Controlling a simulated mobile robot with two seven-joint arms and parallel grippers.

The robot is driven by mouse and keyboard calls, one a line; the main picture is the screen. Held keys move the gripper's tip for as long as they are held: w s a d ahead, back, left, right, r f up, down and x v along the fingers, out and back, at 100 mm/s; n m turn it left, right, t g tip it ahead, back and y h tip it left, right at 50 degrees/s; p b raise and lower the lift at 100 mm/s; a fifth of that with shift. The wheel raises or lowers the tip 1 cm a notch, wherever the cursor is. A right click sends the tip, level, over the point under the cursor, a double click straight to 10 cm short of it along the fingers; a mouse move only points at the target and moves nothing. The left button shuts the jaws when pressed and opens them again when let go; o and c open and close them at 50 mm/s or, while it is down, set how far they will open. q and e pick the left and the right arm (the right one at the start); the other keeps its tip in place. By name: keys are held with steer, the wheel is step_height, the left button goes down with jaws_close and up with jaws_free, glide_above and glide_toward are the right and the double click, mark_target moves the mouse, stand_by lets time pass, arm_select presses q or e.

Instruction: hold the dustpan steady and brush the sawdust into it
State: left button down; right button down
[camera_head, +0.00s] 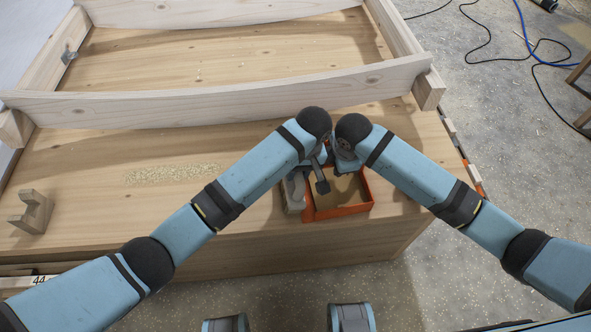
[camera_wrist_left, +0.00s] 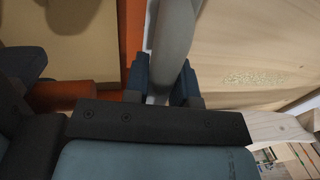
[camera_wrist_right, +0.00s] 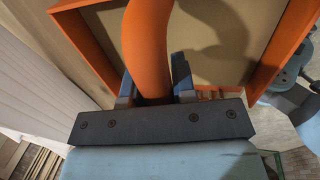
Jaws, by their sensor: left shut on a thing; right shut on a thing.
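The orange dustpan (camera_head: 338,212) rests near the front edge of the wooden bench, its inside tan and partly shadowed. My right gripper (camera_wrist_right: 154,88) is shut on its thick orange handle (camera_wrist_right: 147,40); my own wrists hide this grip in the head view. My left gripper (camera_wrist_left: 163,85) is shut on the grey handle of the brush (camera_wrist_left: 173,35). The grey brush (camera_head: 293,191) is beside the dustpan's left wall, its lower part partly hidden. The sawdust (camera_head: 172,174) lies in a pale strip on the bench to the left, apart from both tools; it also shows in the left wrist view (camera_wrist_left: 255,78).
A wooden frame (camera_head: 215,106) with raised beams stands behind the work area. A small wooden block (camera_head: 33,212) sits at the bench's left end. The bench top between sawdust and brush is clear. Cables (camera_head: 487,45) lie on the floor at right.

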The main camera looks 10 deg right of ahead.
arm_select(q)
steer(key=shift+s+d+r, duration=0.1)
steer(key=shift+d+r, duration=0.05)
steer(key=shift+d, duration=0.25)
steer(key=shift+a+r, duration=0.15)
steer(key=shift+r, duration=0.45)
steer(key=a+r, duration=0.1)
steer(key=r, duration=0.2)
steer(key=a+r, duration=0.1)
steer(key=shift+a+r, duration=0.3)
steer(key=shift+r, duration=0.05)
steer(key=shift+a+r, duration=0.25)
steer(key=shift+r, duration=0.2)
